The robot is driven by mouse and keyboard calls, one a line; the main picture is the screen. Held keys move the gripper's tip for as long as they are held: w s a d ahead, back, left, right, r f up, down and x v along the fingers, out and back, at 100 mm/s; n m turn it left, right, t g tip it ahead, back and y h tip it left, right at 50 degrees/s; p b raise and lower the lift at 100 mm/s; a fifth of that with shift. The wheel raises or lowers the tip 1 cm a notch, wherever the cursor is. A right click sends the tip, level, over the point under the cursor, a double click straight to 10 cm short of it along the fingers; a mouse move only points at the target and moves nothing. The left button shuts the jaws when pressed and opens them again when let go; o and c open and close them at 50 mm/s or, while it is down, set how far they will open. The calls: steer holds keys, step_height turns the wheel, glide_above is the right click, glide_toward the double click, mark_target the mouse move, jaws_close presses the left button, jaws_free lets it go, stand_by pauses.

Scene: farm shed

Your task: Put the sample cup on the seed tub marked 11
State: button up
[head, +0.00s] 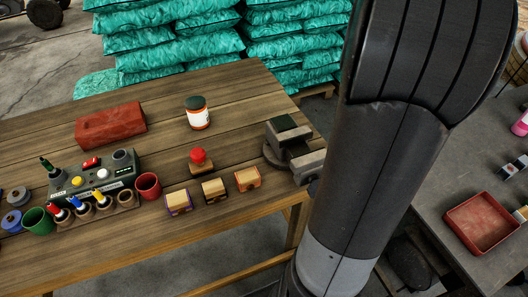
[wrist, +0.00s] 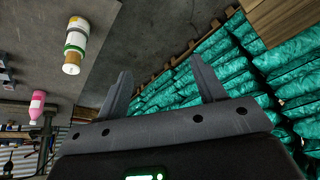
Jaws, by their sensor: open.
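A red cup (head: 149,185) and a green cup (head: 38,221) stand on the wooden table in the head view; I cannot tell which is the sample cup. Three small tan-topped boxes with coloured edges, a purple-edged one (head: 178,202), a dark one (head: 214,190) and an orange one (head: 247,179), sit in a row near the front edge. No number 11 is legible, so I cannot tell which thing is the marked seed tub. My gripper (wrist: 161,68) is open and empty in the wrist view, away from the table items; it is not visible in the head view.
The wooden table (head: 150,240) also holds a red box (head: 110,125), a lidded jar (head: 197,113), a red-knobbed stamp (head: 200,160), a green device (head: 95,178) and a vise (head: 292,150). Teal sacks (head: 180,50) stand behind. A red tray (head: 481,222) lies on the grey bench.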

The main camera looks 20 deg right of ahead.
steer(key=s+a+r+n+t+y, duration=0.1)
steer(key=s+a+r+n, duration=0.15)
steer(key=a, duration=0.95)
steer(key=s+a+r+n, duration=0.1)
steer(key=s+a+n, duration=0.15)
steer(key=a, duration=0.95)
steer(key=s+a+f+n+y, duration=0.1)
steer(key=s+a+f, duration=0.3)
steer(key=s+a, duration=0.8)
steer(key=shift+s+a+n, duration=0.2)
steer(key=shift+a+n, duration=0.6)
steer(key=shift+n, duration=0.1)
